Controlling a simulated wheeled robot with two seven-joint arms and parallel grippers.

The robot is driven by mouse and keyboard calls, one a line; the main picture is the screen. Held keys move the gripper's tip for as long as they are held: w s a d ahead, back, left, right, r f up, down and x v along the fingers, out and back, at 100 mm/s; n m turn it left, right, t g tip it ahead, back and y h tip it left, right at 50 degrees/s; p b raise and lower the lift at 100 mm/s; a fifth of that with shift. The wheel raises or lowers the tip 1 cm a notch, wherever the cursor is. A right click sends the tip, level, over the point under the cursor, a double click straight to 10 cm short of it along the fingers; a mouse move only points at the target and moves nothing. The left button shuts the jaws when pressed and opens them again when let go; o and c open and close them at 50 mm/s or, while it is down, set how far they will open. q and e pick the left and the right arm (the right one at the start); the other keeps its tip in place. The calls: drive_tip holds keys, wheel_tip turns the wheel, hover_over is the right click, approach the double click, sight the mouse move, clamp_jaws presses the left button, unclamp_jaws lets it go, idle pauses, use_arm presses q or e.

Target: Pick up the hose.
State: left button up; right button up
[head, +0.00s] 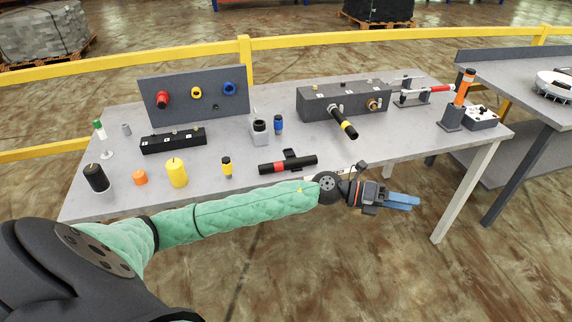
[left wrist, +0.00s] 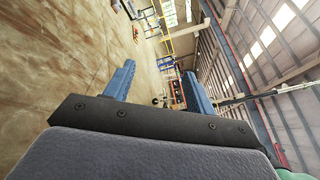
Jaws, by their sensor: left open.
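A black tube with a yellow band (head: 343,122) sticks out forward from the grey block (head: 318,105) on the table. A second black tube with a red band (head: 288,165) lies near the table's front edge, by a small black bracket. I cannot tell for certain which one is the hose. My left gripper (head: 404,201) is in front of the table's front edge, right of both tubes and apart from them, pointing right. In the left wrist view its blue fingers (left wrist: 159,72) are spread with nothing between them. My right gripper is not in view.
The grey table (head: 225,125) also bears a panel with coloured ports (head: 195,92), a black strip (head: 173,141), several small cylinders, and an orange-topped post (head: 459,100). A yellow rail (head: 300,42) runs behind. A second table (head: 510,75) stands at right.

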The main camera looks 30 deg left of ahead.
use_arm(q)
drive_tip(key=w+a+f+m+g+y, duration=0.1)
drive_tip(key=a+f+m+g+y, duration=0.2)
drive_tip(key=a+m+y, duration=0.15)
drive_tip(key=r+m+g+y+p, duration=0.1)
drive_tip(key=g+y, duration=0.2)
drive_tip(key=y, duration=1)
hover_over(286, 161)
drive_tip(key=d, duration=0.1)
drive_tip(key=shift+s+r+h, duration=0.1)
drive_tip(key=shift+r+h, duration=0.05)
drive_tip(key=shift+h, duration=0.1)
drive_tip(key=shift+a, duration=0.25)
drive_tip(key=shift+f, duration=0.25)
drive_tip(key=shift+a+f+p, duration=0.1)
drive_tip(key=shift+f+p, duration=0.3)
drive_tip(key=shift+f, duration=0.6)
drive_tip(key=f+p, duration=0.3)
drive_tip(key=f, duration=0.2)
drive_tip(key=shift+a+f, duration=0.1)
drive_tip(key=shift+a, duration=0.1)
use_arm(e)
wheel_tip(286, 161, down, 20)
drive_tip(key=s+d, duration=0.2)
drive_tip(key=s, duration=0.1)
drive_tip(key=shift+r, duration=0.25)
